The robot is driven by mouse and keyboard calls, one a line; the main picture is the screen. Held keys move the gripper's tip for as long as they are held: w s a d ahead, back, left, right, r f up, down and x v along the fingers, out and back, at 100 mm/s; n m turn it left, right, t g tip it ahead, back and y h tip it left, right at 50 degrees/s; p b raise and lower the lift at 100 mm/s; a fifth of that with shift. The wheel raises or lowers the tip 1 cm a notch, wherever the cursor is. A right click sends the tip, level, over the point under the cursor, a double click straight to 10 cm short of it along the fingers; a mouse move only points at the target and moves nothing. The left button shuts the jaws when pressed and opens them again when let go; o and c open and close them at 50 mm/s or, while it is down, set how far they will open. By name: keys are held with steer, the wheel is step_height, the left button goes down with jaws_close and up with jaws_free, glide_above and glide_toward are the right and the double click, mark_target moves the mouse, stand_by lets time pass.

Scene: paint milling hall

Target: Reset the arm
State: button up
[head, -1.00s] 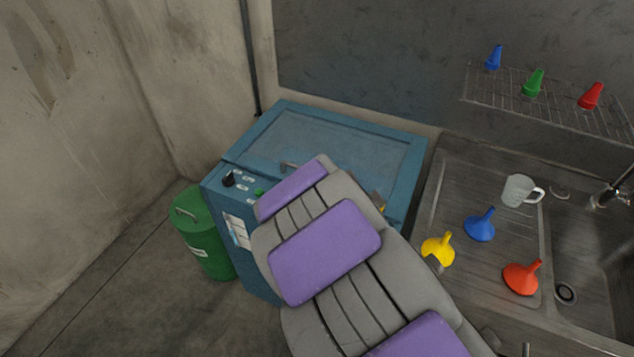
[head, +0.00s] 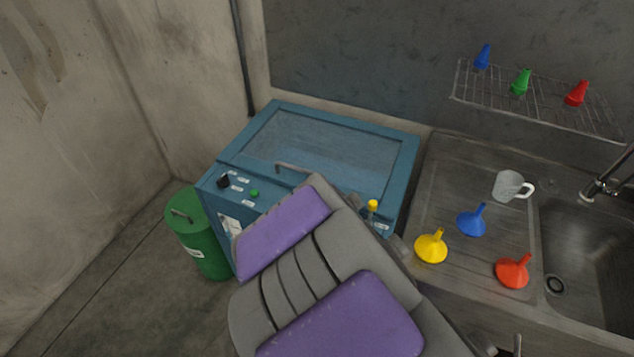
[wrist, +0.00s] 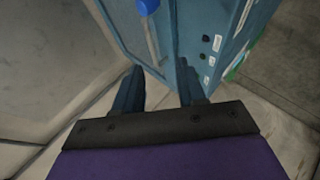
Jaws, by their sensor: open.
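My arm reaches across the lower middle of the head view, in front of the blue cabinet-like machine (head: 330,150). My gripper is hidden in the head view behind the arm. In the wrist view my gripper (wrist: 160,84) is open, with its two dark fingers apart and nothing between them. Beyond the fingers are the blue machine (wrist: 205,25), its dark knobs, and a bright blue piece (wrist: 148,6) on a pale rod. I cannot tell whether the fingers are clear of the machine.
A green lidded bin (head: 205,245) stands left of the machine. At right, the metal sink (head: 590,255) has yellow (head: 431,246), blue (head: 472,220) and red (head: 513,271) funnels and a clear jug (head: 508,186) on its drainboard. A wire shelf (head: 540,105) holds small coloured cones. A yellow knob-like piece (head: 373,205) shows beside my arm.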

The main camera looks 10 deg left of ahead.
steer(key=s+d+r+m+g+h, duration=0.15)
steer(key=s+d+m, duration=0.3)
steer(key=d, duration=0.55)
steer(key=s+d+r+m+g+h, duration=0.1)
steer(key=s+d+m+g+h, duration=0.3)
steer(key=d, duration=0.6)
steer(key=s+d+r+m+g+y, duration=0.1)
steer(key=s+d+m+g, duration=0.2)
steer(key=s, duration=0.8)
steer(key=s+d+r+m+g+y, duration=0.1)
steer(key=s+m, duration=0.5)
steer(key=s, duration=0.6)
steer(key=shift+d+r+g, duration=0.65)
steer(key=shift+d+g, duration=0.35)
steer(key=shift+g, duration=0.05)
